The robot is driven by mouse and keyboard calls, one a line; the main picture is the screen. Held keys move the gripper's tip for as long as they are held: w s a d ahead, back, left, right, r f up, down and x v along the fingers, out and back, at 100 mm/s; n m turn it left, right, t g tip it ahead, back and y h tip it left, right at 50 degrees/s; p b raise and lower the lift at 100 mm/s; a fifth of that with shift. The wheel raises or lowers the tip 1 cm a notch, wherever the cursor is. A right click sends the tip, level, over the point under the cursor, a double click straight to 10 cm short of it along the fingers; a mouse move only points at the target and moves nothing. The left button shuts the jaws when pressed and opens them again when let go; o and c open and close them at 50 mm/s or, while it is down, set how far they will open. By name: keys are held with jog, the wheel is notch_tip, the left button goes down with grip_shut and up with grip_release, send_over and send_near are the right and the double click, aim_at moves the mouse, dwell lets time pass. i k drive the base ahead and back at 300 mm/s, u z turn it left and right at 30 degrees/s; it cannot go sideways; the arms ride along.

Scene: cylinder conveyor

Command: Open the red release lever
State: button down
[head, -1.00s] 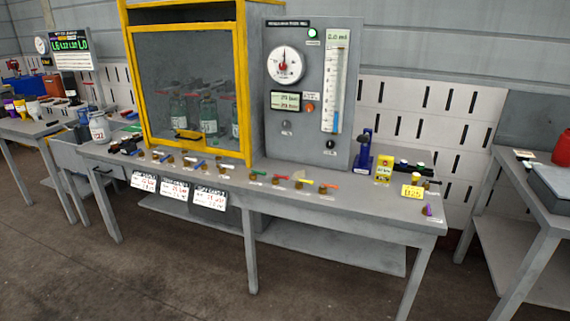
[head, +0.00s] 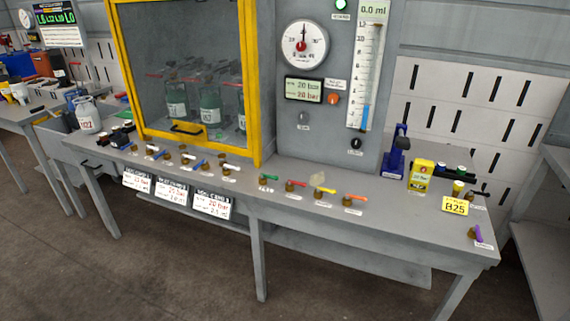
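A small red lever (head: 296,183) on a brass-coloured valve body sits on the grey bench top, near its front edge, right of the yellow-framed cabinet. It is in a row with a green lever (head: 268,178) on its left, then a yellow lever (head: 324,190) and an orange lever (head: 355,197) on its right. The red handle appears to lie flat, pointing right. Any label on it is too small to read. My gripper is not in view.
The grey bench (head: 380,212) carries a yellow-framed cabinet (head: 256,90) with bottles inside. A gauge panel (head: 345,155) stands behind the levers. White and blue levers sit to the left. A purple lever (head: 478,234) is at the right end. Floor in front is clear.

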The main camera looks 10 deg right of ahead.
aim_at(290, 182)
jog(key=u, duration=0.7)
jog(key=i, duration=0.9)
jog(key=u, duration=0.6)
